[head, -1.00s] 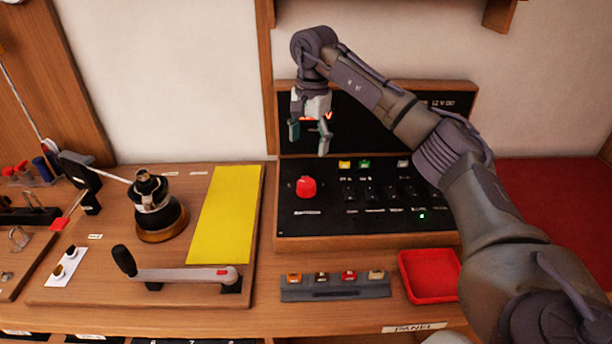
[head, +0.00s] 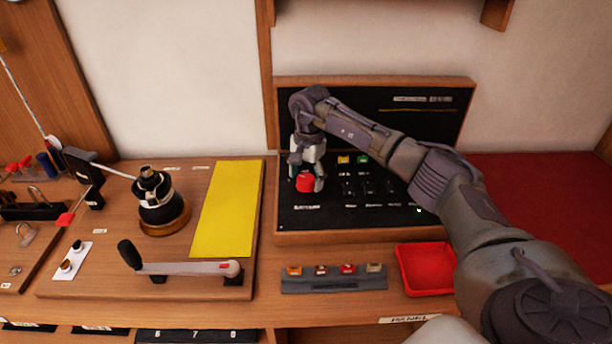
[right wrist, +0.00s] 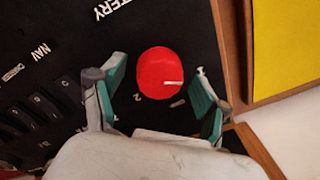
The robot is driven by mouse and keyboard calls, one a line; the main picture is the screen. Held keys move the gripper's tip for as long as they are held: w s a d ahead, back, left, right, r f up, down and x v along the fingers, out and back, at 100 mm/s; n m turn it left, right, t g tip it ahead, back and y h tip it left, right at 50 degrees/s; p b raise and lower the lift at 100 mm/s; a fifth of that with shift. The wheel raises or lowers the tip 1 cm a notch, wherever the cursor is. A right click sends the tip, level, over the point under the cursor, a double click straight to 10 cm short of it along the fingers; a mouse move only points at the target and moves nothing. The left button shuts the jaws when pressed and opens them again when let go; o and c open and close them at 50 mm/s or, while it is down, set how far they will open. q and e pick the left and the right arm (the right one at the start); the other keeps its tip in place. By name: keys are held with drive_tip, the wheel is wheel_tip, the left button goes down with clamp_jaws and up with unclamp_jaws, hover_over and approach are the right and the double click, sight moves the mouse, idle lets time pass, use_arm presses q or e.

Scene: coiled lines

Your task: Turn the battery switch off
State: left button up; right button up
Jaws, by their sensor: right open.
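The battery switch is a red round knob (head: 306,182) at the left of the black panel (head: 330,217). In the right wrist view the red knob (right wrist: 160,73) shows a white mark toward its right side, and the word "BATTERY" is partly visible beside it. My right gripper (head: 307,180) is open, pointing down at the knob. In the right wrist view its two green-padded fingers (right wrist: 162,98) stand apart on either side of the knob's near part, with visible gaps. I cannot tell whether either finger touches it. My left gripper is not in view.
Rows of small black switches (right wrist: 38,107) lie beside the knob on the panel. A yellow sheet (head: 226,212), a winch (head: 161,205) and a crank handle (head: 185,269) are to the left. A red tray (head: 426,270) and a fuse strip (head: 333,279) are in front.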

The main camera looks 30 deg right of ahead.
drive_tip(key=c, duration=1.2)
drive_tip(key=shift+o, duration=0.2)
drive_tip(key=shift+m, duration=0.3)
drive_tip(key=m, duration=1.1)
drive_tip(key=shift+w+h, duration=0.1)
drive_tip(key=shift+h, duration=0.2)
drive_tip(key=o, duration=1.2)
drive_tip(key=shift+c, duration=0.2)
